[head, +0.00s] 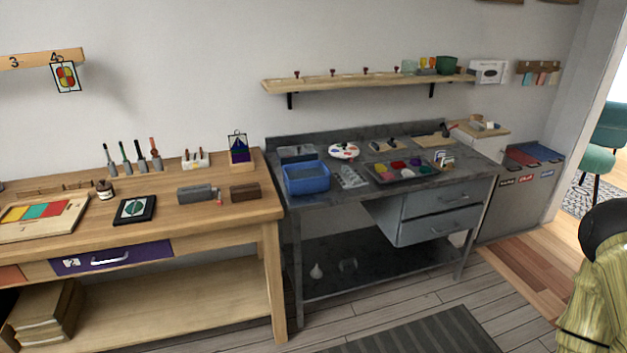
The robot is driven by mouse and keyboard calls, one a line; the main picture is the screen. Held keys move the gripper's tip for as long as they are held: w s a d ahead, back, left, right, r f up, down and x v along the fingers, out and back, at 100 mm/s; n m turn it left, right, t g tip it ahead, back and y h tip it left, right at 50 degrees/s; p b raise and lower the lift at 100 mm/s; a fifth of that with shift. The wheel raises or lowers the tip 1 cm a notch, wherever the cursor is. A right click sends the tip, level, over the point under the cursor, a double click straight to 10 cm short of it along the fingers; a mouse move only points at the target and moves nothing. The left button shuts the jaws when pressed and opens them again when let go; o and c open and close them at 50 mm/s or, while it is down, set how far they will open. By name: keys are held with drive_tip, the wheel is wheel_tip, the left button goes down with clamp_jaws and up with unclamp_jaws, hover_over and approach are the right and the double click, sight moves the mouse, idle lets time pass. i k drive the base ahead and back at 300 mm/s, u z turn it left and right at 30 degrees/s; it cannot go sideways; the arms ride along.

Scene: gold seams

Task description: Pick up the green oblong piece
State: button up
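A dark shallow tray (383,181) lies on the grey workbench and holds several small coloured pieces. A green piece (425,169) lies at the tray's right side, near its front; it looks rounded or oblong, too small to tell exactly. A red piece (398,165), a yellow piece (387,176) and a whitish piece (407,173) lie beside it. My gripper is not in view.
A blue bin (307,179), a white palette (343,151) and a grey rack (351,177) stand left of the tray. A small holder (444,160) stands at its right. A wall shelf (345,84) hangs above. Striped matting (425,335) covers floor in front.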

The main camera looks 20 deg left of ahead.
sight(452, 159)
drive_tip(key=z, duration=0.55)
drive_tip(key=k, duration=1.3)
drive_tip(key=z, duration=0.8)
drive_tip(key=i, duration=2.65)
drive_tip(key=u, duration=0.6)
drive_tip(key=i, duration=1.25)
drive_tip(key=u, duration=1.85)
drive_tip(key=i, duration=0.85)
drive_tip(key=u, duration=0.75)
